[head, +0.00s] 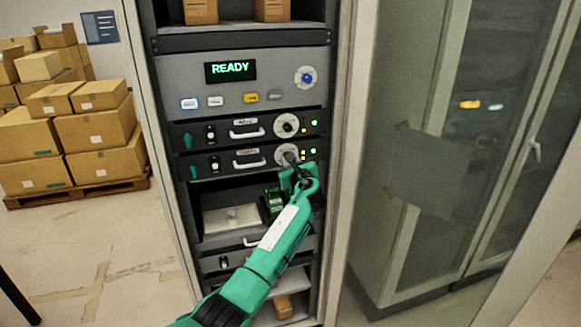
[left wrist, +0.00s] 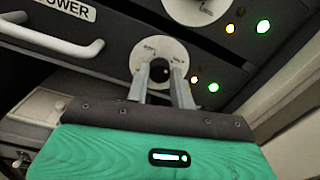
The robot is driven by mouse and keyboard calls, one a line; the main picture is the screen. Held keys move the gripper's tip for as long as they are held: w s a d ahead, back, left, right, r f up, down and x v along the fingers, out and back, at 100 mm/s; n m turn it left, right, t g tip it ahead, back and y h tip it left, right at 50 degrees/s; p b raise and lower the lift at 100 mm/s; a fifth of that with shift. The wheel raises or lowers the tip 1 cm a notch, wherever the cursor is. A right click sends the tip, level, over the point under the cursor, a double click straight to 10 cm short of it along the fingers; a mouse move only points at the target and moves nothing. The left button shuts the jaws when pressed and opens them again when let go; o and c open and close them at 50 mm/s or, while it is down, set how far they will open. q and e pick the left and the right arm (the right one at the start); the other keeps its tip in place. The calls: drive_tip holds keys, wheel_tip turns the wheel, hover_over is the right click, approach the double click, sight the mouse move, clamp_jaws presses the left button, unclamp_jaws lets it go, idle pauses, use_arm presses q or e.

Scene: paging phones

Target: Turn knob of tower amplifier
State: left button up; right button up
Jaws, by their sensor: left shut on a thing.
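The tower amplifier (head: 220,164) is the lower of two dark units in the rack, with a handle and a white round dial plate (head: 283,153). In the left wrist view part of its label (left wrist: 70,9) shows, ending in "OWER". My left gripper (head: 291,160) is at this dial. In the left wrist view its two fingers (left wrist: 160,75) are shut on the small dark knob (left wrist: 160,72) at the dial's centre. The fingers hide much of the knob, so its pointing direction cannot be told. My right gripper is not in view.
A similar amplifier (head: 221,132) with its own dial (head: 286,125) sits just above. A panel with a "READY" display (head: 230,71) and several buttons is higher. An open shelf (head: 232,219) lies below. A glass-door cabinet (head: 430,160) stands right; boxes (head: 95,130) stand left.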

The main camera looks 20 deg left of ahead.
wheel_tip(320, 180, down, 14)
drive_tip(key=b, duration=1.3)
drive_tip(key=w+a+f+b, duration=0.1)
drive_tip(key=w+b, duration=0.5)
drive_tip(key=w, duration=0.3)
use_arm(q)
drive_tip(key=shift+d+f+n+g+y+b, duration=0.15)
drive_tip(key=shift+n+b, duration=1.35)
drive_tip(key=shift+n, duration=4.15)
drive_tip(key=shift+a+f+n+g+y+b, duration=0.15)
drive_tip(key=shift+n+b, duration=1.3)
drive_tip(key=shift+n, duration=4.25)
drive_tip(key=shift+d+n+y+b, duration=0.15)
drive_tip(key=shift+n+b, duration=1.35)
drive_tip(key=shift+n, duration=4.15)
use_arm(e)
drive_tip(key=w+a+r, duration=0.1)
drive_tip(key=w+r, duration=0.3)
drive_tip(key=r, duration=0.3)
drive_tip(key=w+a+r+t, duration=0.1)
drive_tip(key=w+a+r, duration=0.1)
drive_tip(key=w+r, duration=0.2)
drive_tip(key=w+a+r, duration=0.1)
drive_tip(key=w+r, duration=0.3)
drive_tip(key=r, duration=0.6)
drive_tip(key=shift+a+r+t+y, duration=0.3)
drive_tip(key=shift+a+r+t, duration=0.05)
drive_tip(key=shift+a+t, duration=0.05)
use_arm(q)
drive_tip(key=o, duration=1)
